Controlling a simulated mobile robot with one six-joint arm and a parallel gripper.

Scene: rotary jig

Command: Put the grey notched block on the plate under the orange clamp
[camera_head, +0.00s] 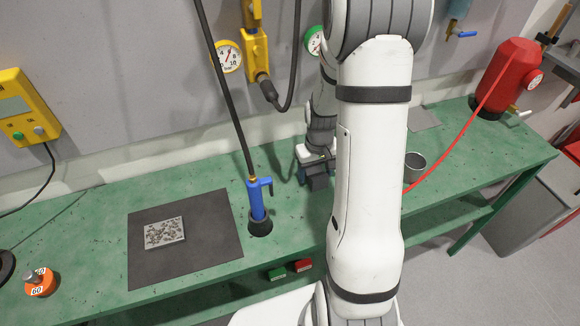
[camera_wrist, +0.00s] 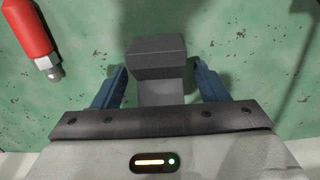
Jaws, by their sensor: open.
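A dark grey block (camera_wrist: 157,55) with a stepped shape stands on the green bench between the fingers of my gripper (camera_wrist: 160,82) in the wrist view. My gripper is open, with one blue finger on each side of the block and a visible gap on both sides. In the head view my gripper (camera_head: 317,172) is low over the bench, beyond my arm, and largely hides the block.
A red tool (camera_wrist: 30,35) with a grey tip lies left of the block. A dark mat (camera_head: 205,215) bears a speckled slab (camera_head: 164,233). A blue tool (camera_head: 257,198) stands in a black holder. A grey cup (camera_head: 414,167) and a red tank (camera_head: 507,75) are to the right.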

